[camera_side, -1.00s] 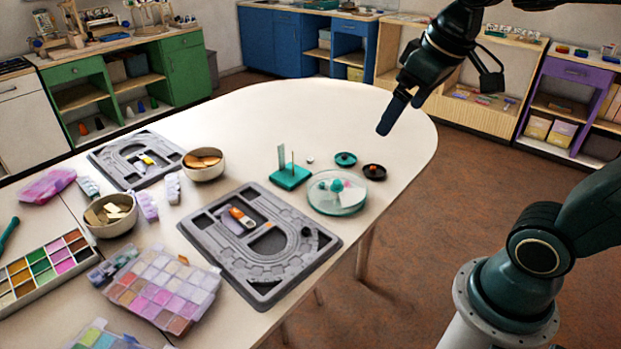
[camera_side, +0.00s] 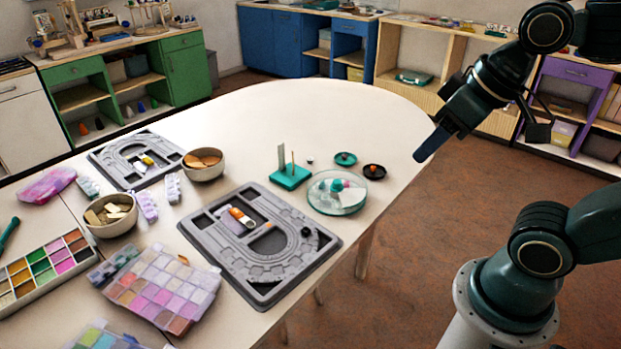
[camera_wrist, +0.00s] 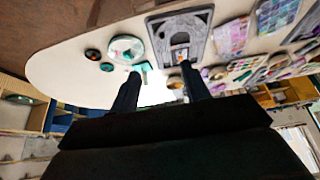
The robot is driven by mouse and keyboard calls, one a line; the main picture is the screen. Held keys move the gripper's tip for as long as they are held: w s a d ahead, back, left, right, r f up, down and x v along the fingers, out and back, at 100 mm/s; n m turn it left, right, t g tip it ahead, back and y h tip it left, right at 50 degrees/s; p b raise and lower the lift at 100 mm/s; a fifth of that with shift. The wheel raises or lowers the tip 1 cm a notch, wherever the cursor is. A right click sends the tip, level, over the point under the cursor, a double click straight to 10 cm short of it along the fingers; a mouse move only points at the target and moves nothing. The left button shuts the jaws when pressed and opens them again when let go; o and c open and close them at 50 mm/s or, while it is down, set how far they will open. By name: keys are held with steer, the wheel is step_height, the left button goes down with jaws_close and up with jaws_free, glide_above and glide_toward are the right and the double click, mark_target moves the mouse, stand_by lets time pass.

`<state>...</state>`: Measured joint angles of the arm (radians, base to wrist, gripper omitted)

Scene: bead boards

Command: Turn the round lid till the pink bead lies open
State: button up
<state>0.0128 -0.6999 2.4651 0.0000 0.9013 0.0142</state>
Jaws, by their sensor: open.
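The round dish with its clear lid (camera_side: 336,201) stands on the table right of the near grey bead board; it also shows in the wrist view (camera_wrist: 126,47). A teal knob stands at the lid's middle, with a pale wedge-shaped area beside it. A small pink spot (camera_side: 346,183) shows right of the knob; it looks like the pink bead, but I cannot tell whether lid covers it. My gripper (camera_side: 421,158) hangs in the air right of the table's edge, well apart from the lid. In the wrist view its two fingers (camera_wrist: 160,70) are spread with nothing between them.
A teal dish (camera_side: 345,159) and a black dish (camera_side: 374,172) stand just behind the lid. A teal block with upright pins (camera_side: 290,178) stands left of it. The grey bead board (camera_side: 322,262) lies nearer. The table's far end is clear.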

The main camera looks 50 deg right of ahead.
steer(key=w+d+r+m+g, duration=0.1)
steer(key=w+d+m+g, duration=0.2)
steer(key=w, duration=0.8)
steer(key=m+g, duration=0.2)
steer(key=m, duration=0.4)
glide_above(337, 181)
step_height(337, 181, down, 21)
steer(key=shift+s+a+r, duration=0.1)
steer(key=shift+f, duration=6.85)
jaws_close()
